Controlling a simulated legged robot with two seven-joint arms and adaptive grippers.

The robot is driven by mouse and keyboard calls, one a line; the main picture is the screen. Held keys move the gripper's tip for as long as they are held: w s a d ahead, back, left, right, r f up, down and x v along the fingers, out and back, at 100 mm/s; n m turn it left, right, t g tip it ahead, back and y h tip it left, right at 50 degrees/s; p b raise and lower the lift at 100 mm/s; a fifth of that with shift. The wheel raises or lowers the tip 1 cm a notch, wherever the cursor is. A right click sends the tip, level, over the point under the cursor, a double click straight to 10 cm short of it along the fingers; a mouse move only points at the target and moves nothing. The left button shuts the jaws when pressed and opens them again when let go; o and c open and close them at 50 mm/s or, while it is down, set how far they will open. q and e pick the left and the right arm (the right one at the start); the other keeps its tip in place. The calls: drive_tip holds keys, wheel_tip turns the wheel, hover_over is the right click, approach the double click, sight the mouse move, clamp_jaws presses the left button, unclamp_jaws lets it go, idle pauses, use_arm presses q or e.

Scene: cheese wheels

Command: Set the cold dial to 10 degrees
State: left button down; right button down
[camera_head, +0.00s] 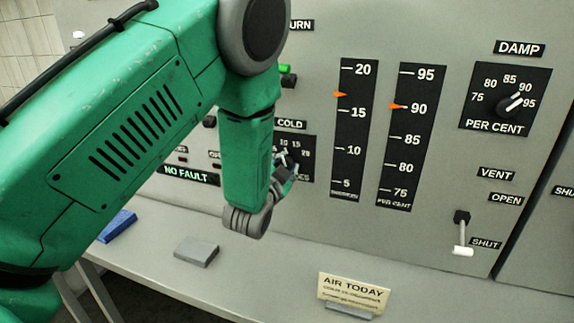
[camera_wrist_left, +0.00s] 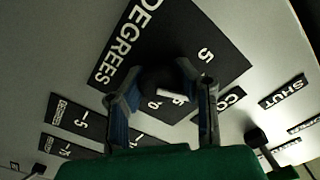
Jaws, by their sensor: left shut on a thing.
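The COLD dial has a black plate (camera_head: 309,166), which my left arm partly covers in the head view. Its label COLD (camera_head: 291,124) sits just above. In the left wrist view the plate (camera_wrist_left: 135,65) appears turned, with the word DEGREES and a 5 readable. The dark round knob (camera_wrist_left: 160,82) with a white pointer mark is at its middle. My left gripper (camera_head: 287,172) is at the dial; in the left wrist view its fingers (camera_wrist_left: 163,92) are shut on the knob from both sides. The fingers hide some numbers, and I cannot tell the exact setting. My right gripper is not in view.
Right of the dial are two scales, the left marker (camera_head: 341,95) between 15 and 20, the right (camera_head: 398,106) near 90. A DAMP dial (camera_head: 515,104) and a vent lever (camera_head: 462,232) are further right. A ledge below holds a grey block (camera_head: 196,251) and a sign (camera_head: 353,292).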

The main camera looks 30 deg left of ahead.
use_arm(q)
drive_tip(key=c, duration=1.1)
unclamp_jaws()
drive_tip(key=shift+d+f, duration=0.1)
drive_tip(key=shift+c, duration=0.2)
drive_tip(key=shift+s+d, duration=0.1)
drive_tip(key=shift+s, duration=0.25)
drive_tip(key=v, duration=1.1)
drive_tip(key=shift+s+f, duration=0.1)
